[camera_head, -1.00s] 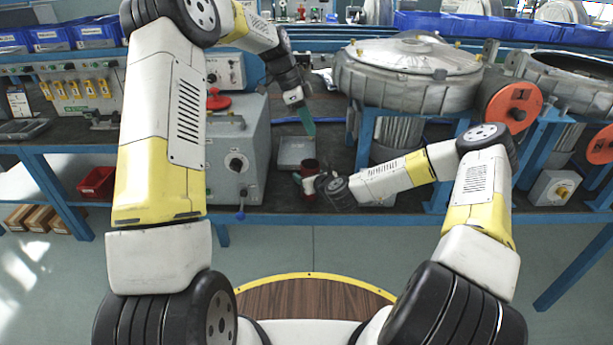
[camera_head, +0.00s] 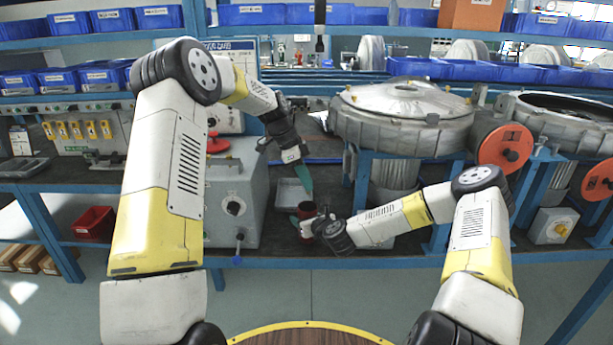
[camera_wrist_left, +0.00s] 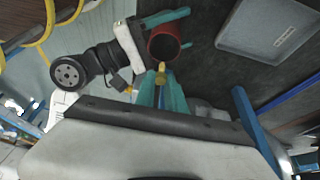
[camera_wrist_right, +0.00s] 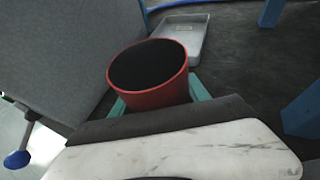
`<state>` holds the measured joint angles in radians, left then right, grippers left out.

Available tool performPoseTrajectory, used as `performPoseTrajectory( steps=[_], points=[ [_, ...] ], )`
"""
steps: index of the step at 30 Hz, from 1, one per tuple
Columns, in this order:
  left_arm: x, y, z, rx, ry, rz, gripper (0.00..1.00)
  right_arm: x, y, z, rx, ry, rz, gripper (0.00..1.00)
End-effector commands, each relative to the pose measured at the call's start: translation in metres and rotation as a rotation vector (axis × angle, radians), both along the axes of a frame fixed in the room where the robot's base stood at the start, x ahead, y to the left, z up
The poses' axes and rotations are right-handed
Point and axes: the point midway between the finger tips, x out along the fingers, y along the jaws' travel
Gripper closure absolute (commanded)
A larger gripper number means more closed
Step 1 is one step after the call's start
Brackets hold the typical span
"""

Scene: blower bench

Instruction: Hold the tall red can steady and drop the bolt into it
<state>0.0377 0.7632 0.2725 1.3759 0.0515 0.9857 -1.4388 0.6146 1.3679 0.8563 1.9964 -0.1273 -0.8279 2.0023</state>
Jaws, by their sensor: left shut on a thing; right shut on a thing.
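The tall red can (camera_head: 306,211) stands on the dark bench top, open at the top; in the right wrist view (camera_wrist_right: 160,82) its inside looks dark. My right gripper (camera_head: 303,224) is shut around the can from the right, one teal finger on each side. My left gripper (camera_head: 307,190) points down from above, just over the can. In the left wrist view its teal fingers (camera_wrist_left: 161,84) are shut on the brass-coloured bolt (camera_wrist_left: 161,70), whose end shows at the fingertips close to the can's rim (camera_wrist_left: 166,42). The exact height above the rim is unclear.
A shallow grey tray (camera_head: 291,193) lies behind the can. A grey control box (camera_head: 232,190) with a red knob stands to the left. Blue stand legs (camera_head: 361,190) and round metal blower housings (camera_head: 402,112) are on the right.

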Motion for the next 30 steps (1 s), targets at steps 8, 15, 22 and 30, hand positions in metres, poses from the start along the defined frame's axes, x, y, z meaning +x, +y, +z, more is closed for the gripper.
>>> performPoseTrajectory(
  steps=[8,15,22,30],
  points=[
    [0.0,0.0,-0.003,0.0,-0.001,-0.001,1.0,0.0,0.0,0.0,0.0,0.0,0.0,0.88],
    [0.0,0.0,-0.003,0.0,-0.001,-0.001,0.6,0.0,0.0,0.0,0.0,0.0,0.0,0.88],
    [0.0,0.0,-0.003,0.0,-0.001,-0.001,0.6,0.0,0.0,0.0,0.0,0.0,0.0,0.88],
    [0.001,0.011,0.024,0.0,-0.006,0.001,0.6,0.0,0.0,0.0,0.0,0.0,0.0,0.88]
  ],
)
